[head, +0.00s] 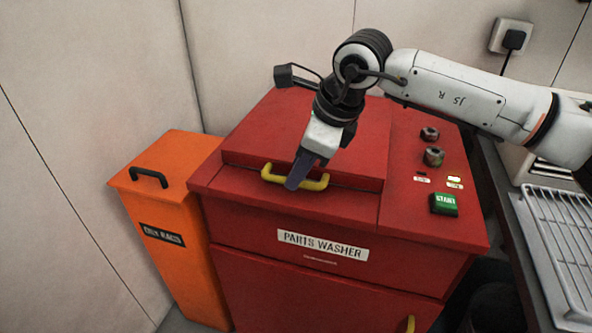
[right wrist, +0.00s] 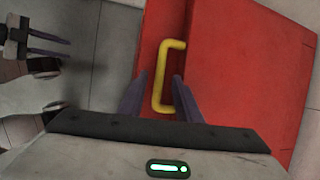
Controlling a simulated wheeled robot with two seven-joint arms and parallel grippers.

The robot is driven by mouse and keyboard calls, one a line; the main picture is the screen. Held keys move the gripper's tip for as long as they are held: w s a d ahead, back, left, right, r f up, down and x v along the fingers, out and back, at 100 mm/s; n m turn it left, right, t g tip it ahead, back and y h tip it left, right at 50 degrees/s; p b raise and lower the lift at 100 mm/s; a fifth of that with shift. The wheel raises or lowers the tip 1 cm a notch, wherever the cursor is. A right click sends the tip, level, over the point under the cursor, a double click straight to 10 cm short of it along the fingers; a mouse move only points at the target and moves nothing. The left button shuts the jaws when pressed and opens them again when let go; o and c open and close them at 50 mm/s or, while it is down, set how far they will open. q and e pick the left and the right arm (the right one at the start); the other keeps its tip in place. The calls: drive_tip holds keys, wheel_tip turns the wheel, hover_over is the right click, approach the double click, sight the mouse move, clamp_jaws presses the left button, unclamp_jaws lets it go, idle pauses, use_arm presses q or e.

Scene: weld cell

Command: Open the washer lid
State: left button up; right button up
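The red parts washer (head: 255,222) stands in the middle of the head view. Its lid (head: 335,135) lies flat and shut on top. A yellow handle (head: 318,184) sits at the lid's front edge. My right gripper (head: 298,183) reaches down over the handle and hides part of it. In the right wrist view, my right gripper (right wrist: 160,95) is open, with the yellow handle (right wrist: 158,92) between its fingers and a gap on each side. My left gripper (right wrist: 66,49) shows at the upper left of the right wrist view, its fingers apart and empty, away from the washer.
An orange rag bin (head: 185,240) with a black handle stands close on the washer's left. Knobs and a green start button (head: 444,204) are on the washer's right top. A wire rack (head: 565,225) is at far right. Walls stand behind and left.

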drive_tip(key=shift+x, duration=1)
drive_tip(key=shift+c, duration=0.4)
clamp_jaws()
